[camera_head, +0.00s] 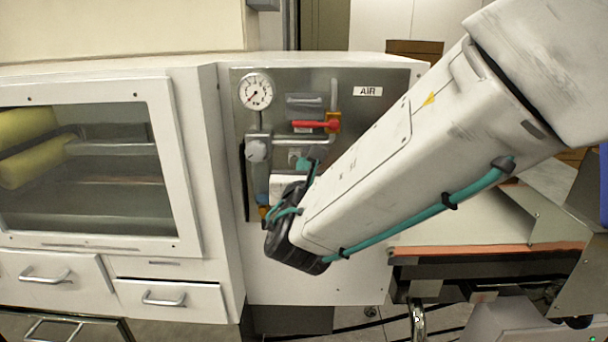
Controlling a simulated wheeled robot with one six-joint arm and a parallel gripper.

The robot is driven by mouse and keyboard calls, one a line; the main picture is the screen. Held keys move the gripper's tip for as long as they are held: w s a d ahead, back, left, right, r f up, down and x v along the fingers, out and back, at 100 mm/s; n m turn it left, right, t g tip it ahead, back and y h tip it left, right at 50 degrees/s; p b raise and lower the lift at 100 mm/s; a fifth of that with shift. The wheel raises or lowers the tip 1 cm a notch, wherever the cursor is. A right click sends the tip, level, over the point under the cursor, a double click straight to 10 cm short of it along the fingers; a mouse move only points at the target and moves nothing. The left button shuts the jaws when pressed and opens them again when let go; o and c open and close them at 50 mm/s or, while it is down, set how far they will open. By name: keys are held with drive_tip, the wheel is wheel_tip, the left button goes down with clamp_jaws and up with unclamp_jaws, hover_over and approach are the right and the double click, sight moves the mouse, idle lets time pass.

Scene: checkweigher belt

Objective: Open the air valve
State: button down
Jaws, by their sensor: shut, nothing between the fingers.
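The air valve has a red lever handle (314,124), lying level and pointing left from its pivot on a vertical pipe (334,95). The handle lies across that pipe. It is on the grey panel (390,76) under the "AIR" label (368,91). My arm comes in from the upper right and covers the panel's lower right part. My gripper (298,164) is shut and empty, in front of the panel below the red handle and apart from it. It is small and partly hidden by my arm and wrist, so its fingertips are hard to make out.
A round pressure gauge (255,91) and a grey regulator knob (257,151) sit left of the handle. A cabinet with a window (85,170) and drawers (165,300) stands at left. A conveyor belt edge (480,250) is at lower right.

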sight(314, 125)
drive_tip(key=shift+w+d+r, duration=0.2)
drive_tip(key=shift+w+r, duration=1.85)
drive_tip(key=shift+w, duration=0.1)
drive_tip(key=shift+a+r, duration=0.1)
drive_tip(key=shift+a, duration=0.1)
